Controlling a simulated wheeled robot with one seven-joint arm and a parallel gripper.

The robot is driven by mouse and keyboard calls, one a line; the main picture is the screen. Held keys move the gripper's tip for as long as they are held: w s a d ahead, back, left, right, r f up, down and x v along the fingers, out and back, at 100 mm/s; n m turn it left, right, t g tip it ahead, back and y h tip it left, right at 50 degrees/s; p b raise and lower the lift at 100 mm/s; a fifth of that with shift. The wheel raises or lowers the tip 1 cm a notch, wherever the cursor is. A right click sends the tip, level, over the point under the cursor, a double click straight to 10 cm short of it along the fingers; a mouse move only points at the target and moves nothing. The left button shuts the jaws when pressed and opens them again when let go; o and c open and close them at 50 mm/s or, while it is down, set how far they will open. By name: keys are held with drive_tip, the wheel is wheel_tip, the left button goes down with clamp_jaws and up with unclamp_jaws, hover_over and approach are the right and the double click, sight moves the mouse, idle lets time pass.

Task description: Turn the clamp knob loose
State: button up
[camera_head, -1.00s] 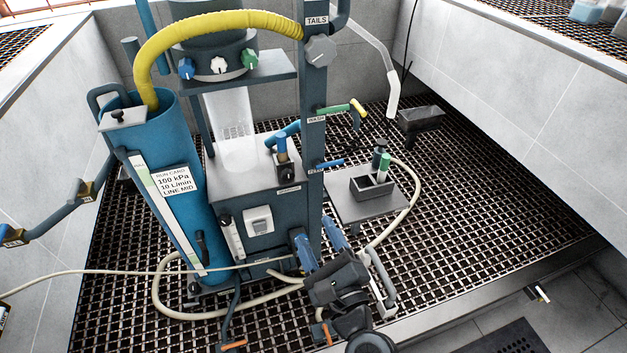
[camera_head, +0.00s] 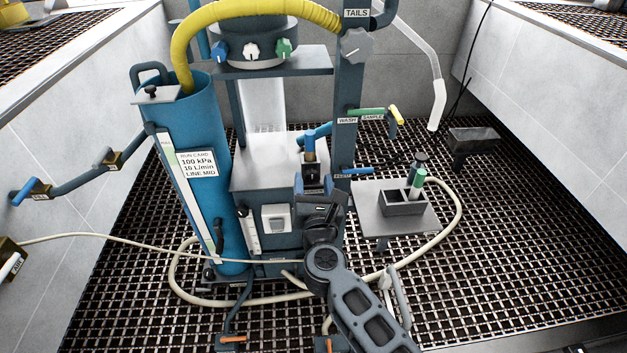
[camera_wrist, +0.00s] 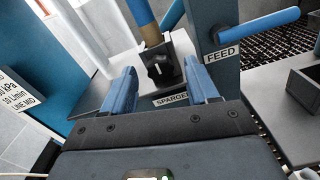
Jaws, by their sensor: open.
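A dark clamp block with a small white-marked knob (camera_wrist: 158,69) sits around the foot of a blue and tan upright tube, just above the SPARGER label (camera_wrist: 171,100). It looks like the clamp knob. In the head view the dark block (camera_head: 312,172) stands on the machine's grey top, partly hidden by my gripper. My gripper (camera_head: 316,190) is in front of the machine, below the block. In the wrist view its two blue fingers (camera_wrist: 161,68) are apart with nothing between them. The knob shows beyond the gap and appears apart from the fingers.
The FEED post (camera_wrist: 212,40) with a blue handle (camera_wrist: 258,32) stands close right of the fingers. A blue cylinder (camera_head: 192,130) is at left. A small table (camera_head: 372,212) with a grey box (camera_head: 404,203) is at right. A cream hose (camera_head: 445,235) loops over the grating.

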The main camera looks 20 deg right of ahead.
drive_tip(key=shift+w+d, duration=0.2)
drive_tip(key=shift+w, duration=0.45)
drive_tip(key=c, duration=1)
drive_tip(key=shift+c, duration=0.2)
drive_tip(key=n+p, duration=0.2)
drive_tip(key=n, duration=0.2)
drive_tip(key=shift+r+n+p, duration=0.1)
drive_tip(key=shift+n+p, duration=0.2)
drive_tip(key=shift+p, duration=0.1)
drive_tip(key=shift+n+p, duration=1.1)
drive_tip(key=shift+n, duration=1.2)
